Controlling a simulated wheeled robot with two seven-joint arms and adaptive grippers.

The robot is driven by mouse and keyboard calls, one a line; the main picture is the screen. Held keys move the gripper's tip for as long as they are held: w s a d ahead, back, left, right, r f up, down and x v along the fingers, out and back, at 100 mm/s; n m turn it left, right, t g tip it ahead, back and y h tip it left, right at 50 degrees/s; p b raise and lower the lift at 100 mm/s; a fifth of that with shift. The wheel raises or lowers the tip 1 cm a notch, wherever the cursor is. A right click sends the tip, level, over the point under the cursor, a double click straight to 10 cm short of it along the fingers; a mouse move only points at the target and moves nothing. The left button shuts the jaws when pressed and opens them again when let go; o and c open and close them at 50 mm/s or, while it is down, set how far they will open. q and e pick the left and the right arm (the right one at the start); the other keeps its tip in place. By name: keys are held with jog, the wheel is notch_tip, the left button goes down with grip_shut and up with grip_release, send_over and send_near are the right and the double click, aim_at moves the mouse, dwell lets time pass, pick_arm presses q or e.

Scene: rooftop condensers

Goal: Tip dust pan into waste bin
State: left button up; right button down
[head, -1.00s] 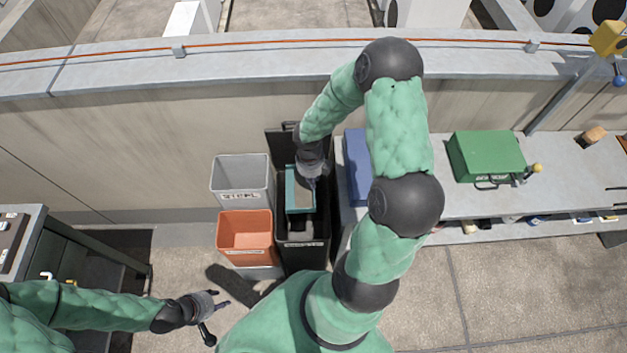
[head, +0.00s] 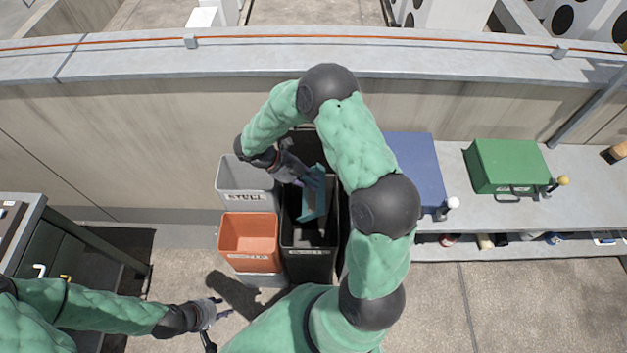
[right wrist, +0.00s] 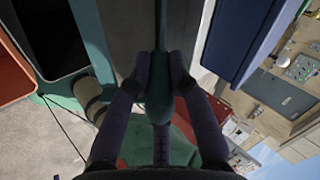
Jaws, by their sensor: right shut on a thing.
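The teal dust pan (head: 315,196) is in the head view, over the mouth of the black waste bin (head: 309,262). It is tilted steeply, nearly on edge. My right gripper (head: 300,176) is at its upper end, above the bin. In the right wrist view, both fingers of my right gripper (right wrist: 159,80) are shut on the pan's dark green handle (right wrist: 159,100). I cannot make out any debris in the pan or the bin. My left gripper (head: 222,309) is low at the left, open and empty, away from the bin.
A grey bin (head: 243,182) marked STEEL and an orange bin (head: 249,240) stand close to the left of the black bin. The bench (head: 500,208) at right bears a blue case (head: 415,165) and a green case (head: 505,165). A parapet wall (head: 120,150) runs behind.

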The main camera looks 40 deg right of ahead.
jog(key=shift+w+a+f+g+h, duration=0.25)
jog(key=shift+g+h, duration=0.1)
jog(key=shift+h, duration=0.1)
jog(key=shift+w+a+f+g+h, duration=0.15)
jog(key=shift+a+g+h, duration=0.1)
jog(key=shift+g+h, duration=0.15)
jog(key=shift+w+a+f+g+h+b, duration=0.1)
jog(key=shift+w+a+g+h+b, duration=0.3)
jog(key=shift+g+h+b, duration=0.25)
jog(key=shift+p, duration=0.3)
dwell(0.7)
